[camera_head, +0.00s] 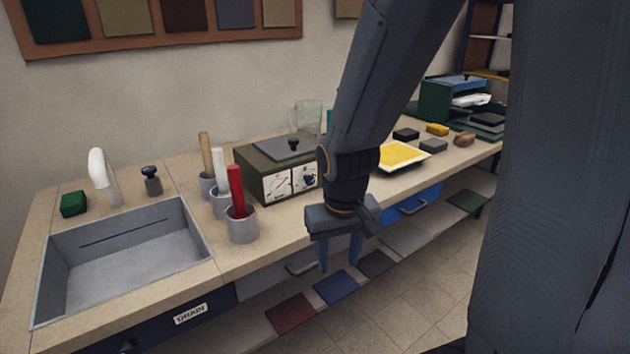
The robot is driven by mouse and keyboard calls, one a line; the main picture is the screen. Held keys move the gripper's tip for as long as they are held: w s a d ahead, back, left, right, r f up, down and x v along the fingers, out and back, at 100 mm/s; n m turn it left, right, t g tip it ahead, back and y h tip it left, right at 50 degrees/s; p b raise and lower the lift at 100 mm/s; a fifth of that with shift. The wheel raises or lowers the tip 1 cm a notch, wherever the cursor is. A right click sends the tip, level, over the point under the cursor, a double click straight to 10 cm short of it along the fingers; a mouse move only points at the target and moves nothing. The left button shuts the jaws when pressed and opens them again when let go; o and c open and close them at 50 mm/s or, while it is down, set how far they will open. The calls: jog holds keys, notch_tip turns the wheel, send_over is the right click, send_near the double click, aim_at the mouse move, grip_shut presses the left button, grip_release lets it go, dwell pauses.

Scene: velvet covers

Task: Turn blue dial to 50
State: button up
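An olive-green box (247,164) with a grey lid and black knob stands on the counter. Its front has two white panels. The right panel carries a small dark blue dial (309,180), partly beside my arm's outline; its setting is too small to read. The left panel (277,184) shows dark line markings. My gripper (339,260) points down in front of the counter edge, to the right of and below the dial in the picture. Its two fingers are apart with nothing between them. It does not touch the box.
Three cups with a wooden, a white and a red handle (236,190) stand left of the box. A sink (130,270) lies further left. A yellow-topped tray (402,157) and small blocks lie to the right. A lower shelf with coloured squares (336,287) runs beneath.

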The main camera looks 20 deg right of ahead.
aim_at(311, 182)
jog(key=w+d+m+t+y+p, duration=0.1)
jog(key=w+d+t, duration=0.2)
jog(key=w, duration=0.4)
jog(key=w+d+r+t+y+p, duration=0.1)
jog(key=w+d+t+p, duration=0.1)
jog(key=w, duration=0.5)
jog(key=w+d+r+m+t+y+p, duration=0.1)
jog(key=w+d+t+p, duration=0.1)
jog(key=w, duration=0.5)
jog(key=shift+d+m+t, duration=0.3)
jog(key=shift+d+t, duration=0.5)
jog(key=shift+d, duration=0.6)
jog(key=shift+w+r+t+y+p, duration=0.2)
jog(key=shift+t+y+p, duration=0.2)
jog(key=shift+y, duration=0.5)
jog(key=shift+s+r+m+t+y, duration=0.15)
jog(key=shift+r+m+t+y, duration=0.15)
jog(key=shift+y, duration=0.2)
jog(key=s+y, duration=0.1)
jog(key=s+r+t+y+p, duration=0.1)
jog(key=y, duration=0.1)
jog(key=shift+a+r+m+y, duration=0.15)
jog(key=shift+a+m+y, duration=0.15)
jog(key=shift+a+m, duration=0.1)
jog(key=shift+p+x, duration=1)
jog(key=shift+x, duration=2.9)
jog(key=shift+d+r, duration=0.1)
jog(key=c, duration=1.1)
jog(key=shift+o, duration=0.2)
